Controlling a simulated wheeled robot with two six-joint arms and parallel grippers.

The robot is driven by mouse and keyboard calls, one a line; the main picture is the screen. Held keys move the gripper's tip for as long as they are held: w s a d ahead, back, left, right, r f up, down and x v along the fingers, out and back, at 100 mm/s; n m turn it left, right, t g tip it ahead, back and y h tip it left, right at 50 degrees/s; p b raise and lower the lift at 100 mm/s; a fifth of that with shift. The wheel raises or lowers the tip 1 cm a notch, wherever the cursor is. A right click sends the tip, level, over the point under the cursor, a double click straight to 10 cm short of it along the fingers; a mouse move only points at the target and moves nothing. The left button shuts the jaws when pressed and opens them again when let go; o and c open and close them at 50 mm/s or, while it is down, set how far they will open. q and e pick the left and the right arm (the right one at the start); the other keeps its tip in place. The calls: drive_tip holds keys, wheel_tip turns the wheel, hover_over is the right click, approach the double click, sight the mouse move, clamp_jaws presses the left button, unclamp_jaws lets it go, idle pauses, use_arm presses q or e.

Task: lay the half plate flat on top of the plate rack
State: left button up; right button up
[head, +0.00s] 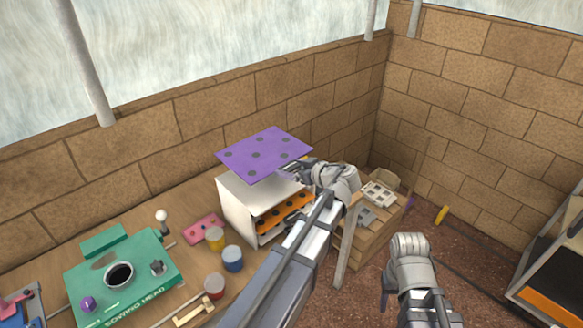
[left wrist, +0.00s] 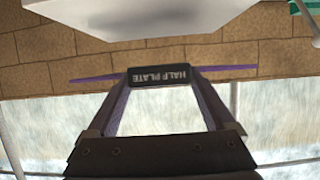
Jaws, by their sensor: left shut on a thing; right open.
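The half plate (head: 250,153) is a thin purple sheet with dark round spots. My left gripper (head: 289,169) is shut on its near right edge. In the left wrist view the black tab lettered HALF PLATE (left wrist: 160,76) sits between the fingertips, and the purple sheet (left wrist: 92,79) shows nearly edge-on. The white plate rack (head: 235,208) stands under the sheet, with a gap between them; a pale block, likely its top, shows in the left wrist view (left wrist: 130,20). An orange spotted plate (head: 284,211) is inside the rack. My right gripper (head: 386,291) is open and apart from everything.
On the bench left of the rack are a green sowing head box (head: 150,262), a pink block (head: 203,228), and yellow (head: 215,238), blue (head: 233,260) and red (head: 214,287) jars. A wooden crate unit (head: 375,227) stands to the right. Brick walls close the back.

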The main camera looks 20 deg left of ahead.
sight(292, 192)
use_arm(q)
drive_tip(key=shift+f+b, duration=3.2)
drive_tip(key=shift+f, duration=0.25)
drive_tip(key=shift+f+b, duration=0.6)
drive_tip(key=o, duration=1.2)
drive_tip(key=shift+o, duration=0.2)
drive_tip(key=p+v, duration=0.3)
drive_tip(key=v, duration=0.5)
drive_tip(key=shift+r, duration=0.1)
